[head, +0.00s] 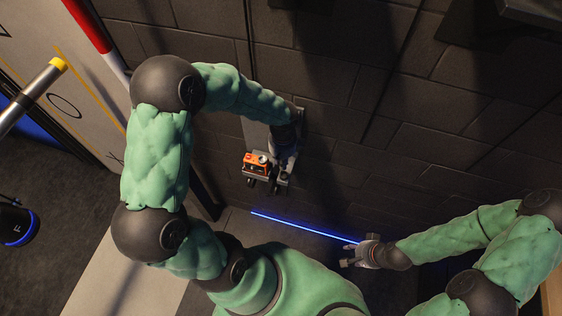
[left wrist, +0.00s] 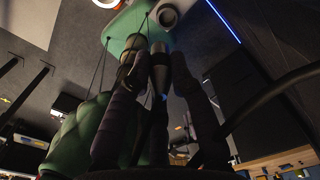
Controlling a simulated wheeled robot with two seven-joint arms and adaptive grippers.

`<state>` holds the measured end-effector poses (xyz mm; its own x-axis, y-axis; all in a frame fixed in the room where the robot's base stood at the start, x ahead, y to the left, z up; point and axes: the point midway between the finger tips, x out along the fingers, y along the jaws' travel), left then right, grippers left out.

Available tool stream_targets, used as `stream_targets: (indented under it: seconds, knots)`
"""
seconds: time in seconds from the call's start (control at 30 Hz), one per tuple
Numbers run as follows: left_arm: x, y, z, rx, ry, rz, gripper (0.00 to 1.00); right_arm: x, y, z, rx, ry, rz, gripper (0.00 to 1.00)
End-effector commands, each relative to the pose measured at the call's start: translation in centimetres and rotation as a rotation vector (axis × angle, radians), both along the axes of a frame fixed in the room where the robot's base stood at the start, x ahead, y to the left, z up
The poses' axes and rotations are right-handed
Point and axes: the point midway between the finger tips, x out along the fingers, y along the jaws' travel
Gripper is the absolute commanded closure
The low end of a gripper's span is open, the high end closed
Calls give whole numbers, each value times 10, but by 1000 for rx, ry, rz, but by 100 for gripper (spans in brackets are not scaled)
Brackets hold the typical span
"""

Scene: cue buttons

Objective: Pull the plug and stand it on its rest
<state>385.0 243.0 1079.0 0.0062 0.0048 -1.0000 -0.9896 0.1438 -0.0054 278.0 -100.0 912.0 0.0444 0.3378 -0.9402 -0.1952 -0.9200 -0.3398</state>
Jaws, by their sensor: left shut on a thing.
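My left gripper (head: 281,176) is low against the dark block wall, in front of a grey wall panel (head: 253,128). An orange block with a round fitting (head: 256,159) is just left of it; I cannot tell whether it is the socket or the rest. In the left wrist view, the fingers (left wrist: 160,95) are shut on a dark, slim, cylindrical piece (left wrist: 160,68), apparently the plug. Whether it is clear of its socket cannot be told. My right gripper (head: 347,254) is at the lower right with its fingers apart, empty.
A blue light strip (head: 300,227) runs along the foot of the wall. A red and white pole (head: 95,35) and a yellow-tipped pole (head: 42,82) stand at the left. A dark round object marked F (head: 14,224) is at the far left. Floor (head: 60,190) shows at the left.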

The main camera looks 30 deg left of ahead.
Motion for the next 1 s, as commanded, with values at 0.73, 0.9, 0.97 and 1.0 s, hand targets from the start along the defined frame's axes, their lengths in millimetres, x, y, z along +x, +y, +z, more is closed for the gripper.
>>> stream_targets:
  seconds: [0.73, 0.9, 0.97, 1.0]
  knots:
    - [7, 1, -47, 1, -17, -16, 100, 1, 0, -41, 0, 0, 0, 60]
    - [5, 0, -57, -1, -12, -14, 100, 0, 0, -50, 0, 0, 0, 60]
    - [5, 0, -55, -1, -12, -13, 100, 0, 0, -47, 0, 0, 0, 60]
    - [5, 0, -55, -2, -11, -13, 100, 0, 0, -47, 0, 0, 0, 60]
